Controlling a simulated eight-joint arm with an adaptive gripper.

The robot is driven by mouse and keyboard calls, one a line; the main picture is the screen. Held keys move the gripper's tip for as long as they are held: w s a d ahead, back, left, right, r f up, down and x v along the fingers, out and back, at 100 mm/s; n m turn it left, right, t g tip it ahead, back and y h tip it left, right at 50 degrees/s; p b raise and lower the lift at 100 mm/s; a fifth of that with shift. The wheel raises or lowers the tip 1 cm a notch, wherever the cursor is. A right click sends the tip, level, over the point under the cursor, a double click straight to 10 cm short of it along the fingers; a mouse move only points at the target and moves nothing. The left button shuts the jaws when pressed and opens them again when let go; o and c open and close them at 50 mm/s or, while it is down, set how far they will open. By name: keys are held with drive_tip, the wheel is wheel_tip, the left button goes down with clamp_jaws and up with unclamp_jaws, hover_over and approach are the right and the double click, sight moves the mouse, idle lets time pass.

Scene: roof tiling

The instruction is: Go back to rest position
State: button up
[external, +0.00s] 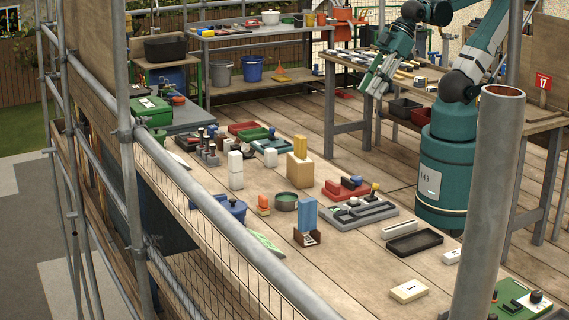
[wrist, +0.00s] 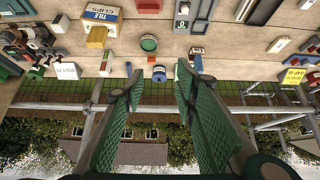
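My gripper (external: 377,76) hangs in the air at the upper right of the external view, in front of the back workbench and above the wooden deck. In the wrist view my gripper (wrist: 159,80) has two green ribbed fingers standing well apart. Nothing is between them. The teal arm rises from a round base marked 143 and bends over so the gripper points down and to the left. No object is in contact with the fingers.
Scaffold tubes (external: 500,200) stand in the foreground. Many items lie on the deck, including a grey tray (external: 345,217), a blue pot (external: 231,209) and a box labelled tile clips (wrist: 101,16). A workbench (external: 345,62) with bins stands behind. Air around the gripper looks clear.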

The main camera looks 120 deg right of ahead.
drive_tip(key=shift+f+b, duration=1.65)
drive_tip(key=shift+f, duration=0.4)
